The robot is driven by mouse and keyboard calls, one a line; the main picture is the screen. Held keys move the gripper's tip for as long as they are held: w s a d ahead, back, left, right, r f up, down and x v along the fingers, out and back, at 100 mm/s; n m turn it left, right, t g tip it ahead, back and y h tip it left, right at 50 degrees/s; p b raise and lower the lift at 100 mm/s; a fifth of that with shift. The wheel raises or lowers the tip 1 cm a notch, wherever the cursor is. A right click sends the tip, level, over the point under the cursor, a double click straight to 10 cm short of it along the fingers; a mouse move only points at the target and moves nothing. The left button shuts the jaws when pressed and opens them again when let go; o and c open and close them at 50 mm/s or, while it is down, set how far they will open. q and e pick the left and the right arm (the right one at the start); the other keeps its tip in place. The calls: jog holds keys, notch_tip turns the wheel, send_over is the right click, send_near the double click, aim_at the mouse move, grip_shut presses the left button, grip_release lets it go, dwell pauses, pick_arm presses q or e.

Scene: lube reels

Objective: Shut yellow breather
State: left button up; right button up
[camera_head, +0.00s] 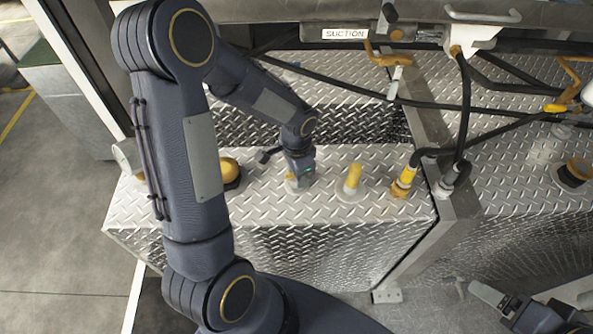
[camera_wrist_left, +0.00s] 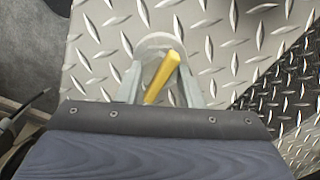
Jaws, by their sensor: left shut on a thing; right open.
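My left gripper (camera_head: 294,182) reaches down onto the top of the diamond-plate box, between two other yellow fittings. In the left wrist view, the left gripper (camera_wrist_left: 158,82) is shut on a slim yellow handle (camera_wrist_left: 163,76), which I take to be the yellow breather. The handle sits tilted over a round grey base (camera_wrist_left: 153,42). In the head view the gripper hides most of this handle. My right gripper (camera_head: 477,290) is open and empty at the lower right, low and away from the box top.
A yellow fitting on a round base (camera_head: 353,179) stands just right of my left gripper. A yellow cap (camera_head: 230,169) is partly behind my left arm. A yellow-ended hose fitting (camera_head: 404,181) and black hoses (camera_head: 463,120) are further right. A metal post (camera_head: 425,130) divides the plates.

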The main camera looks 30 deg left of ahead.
pick_arm(q)
jog(key=shift+m, duration=0.3)
jog(key=o, duration=1.1)
jog(key=shift+c, duration=0.2)
